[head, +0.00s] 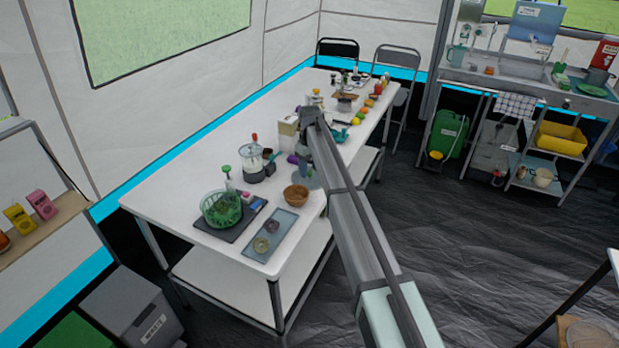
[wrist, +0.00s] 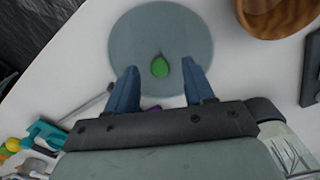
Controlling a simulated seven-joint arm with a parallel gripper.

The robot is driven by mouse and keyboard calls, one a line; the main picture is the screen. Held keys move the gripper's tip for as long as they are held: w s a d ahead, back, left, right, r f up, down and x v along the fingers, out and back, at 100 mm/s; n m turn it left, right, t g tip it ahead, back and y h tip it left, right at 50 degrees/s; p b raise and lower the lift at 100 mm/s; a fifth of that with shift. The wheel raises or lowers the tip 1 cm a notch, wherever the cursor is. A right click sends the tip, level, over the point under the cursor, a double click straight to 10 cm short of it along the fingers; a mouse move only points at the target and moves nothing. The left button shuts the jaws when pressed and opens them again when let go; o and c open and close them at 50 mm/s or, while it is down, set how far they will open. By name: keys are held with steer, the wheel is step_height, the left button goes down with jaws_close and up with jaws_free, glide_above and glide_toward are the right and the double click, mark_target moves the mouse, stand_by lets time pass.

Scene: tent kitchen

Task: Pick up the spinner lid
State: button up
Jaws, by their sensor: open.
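The spinner lid (wrist: 160,25) is a flat round grey-green disc with a green knob (wrist: 161,67) in its middle. It lies on the white table in the wrist view. In the head view a part of the lid (head: 312,181) shows beside my arm, which hides some of it. My gripper (wrist: 160,76) is open above the lid, with its two blue fingers on either side of the green knob. No contact with the knob is visible.
A brown wooden bowl (head: 296,195) stands close to the lid. A green basket (head: 222,208) stands on a dark board at the near end of the table. A blue-grey tray (head: 270,236) lies at the near edge. Several fruits and utensils crowd the far end.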

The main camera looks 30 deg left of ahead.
steer(key=shift+f, duration=0.45)
steer(key=shift+c, duration=0.3)
jaws_close()
